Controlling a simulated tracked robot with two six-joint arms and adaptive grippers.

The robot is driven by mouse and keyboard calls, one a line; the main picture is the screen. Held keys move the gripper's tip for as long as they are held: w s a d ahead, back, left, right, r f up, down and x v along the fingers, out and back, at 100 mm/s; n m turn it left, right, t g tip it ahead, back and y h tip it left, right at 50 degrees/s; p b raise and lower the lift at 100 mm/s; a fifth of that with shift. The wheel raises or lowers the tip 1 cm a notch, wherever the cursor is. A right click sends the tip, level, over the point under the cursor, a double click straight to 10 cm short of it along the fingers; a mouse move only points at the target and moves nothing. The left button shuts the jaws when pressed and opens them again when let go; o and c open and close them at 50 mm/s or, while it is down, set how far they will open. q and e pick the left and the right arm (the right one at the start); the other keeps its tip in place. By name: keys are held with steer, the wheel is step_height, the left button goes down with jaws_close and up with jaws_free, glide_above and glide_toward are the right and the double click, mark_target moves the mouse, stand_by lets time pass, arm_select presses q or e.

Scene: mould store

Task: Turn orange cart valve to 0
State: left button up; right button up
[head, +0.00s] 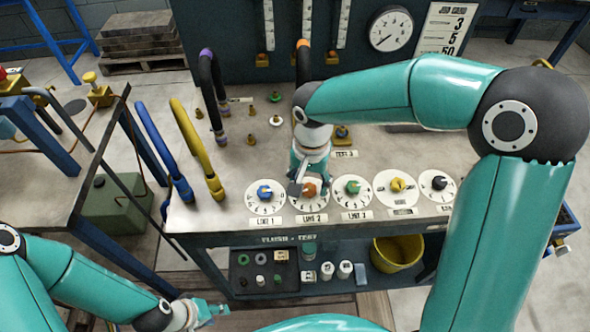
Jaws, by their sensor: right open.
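The orange valve knob (309,190) sits on a round white dial marked LINE 2 on the front of the test cart (225,215). The dial's numbers and the knob's pointer are too small and too covered to read. My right gripper (309,186) reaches down from above and is open, with its fingers at the orange knob. I cannot tell whether they touch it. My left gripper (212,311) is low at the bottom left, away from the cart top, and its fingers are too small to judge.
A blue knob (264,192) stands left of the orange one. A green knob (352,187), a yellow knob (397,184) and a black knob (439,183) stand to its right. Blue and yellow hoses (191,140) rise at the cart's left. A yellow bucket (398,254) is on the lower shelf.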

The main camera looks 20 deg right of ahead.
mark_target(309, 186)
step_height(309, 186, up, 12)
steer(key=shift+f, duration=0.2)
stand_by(0.4)
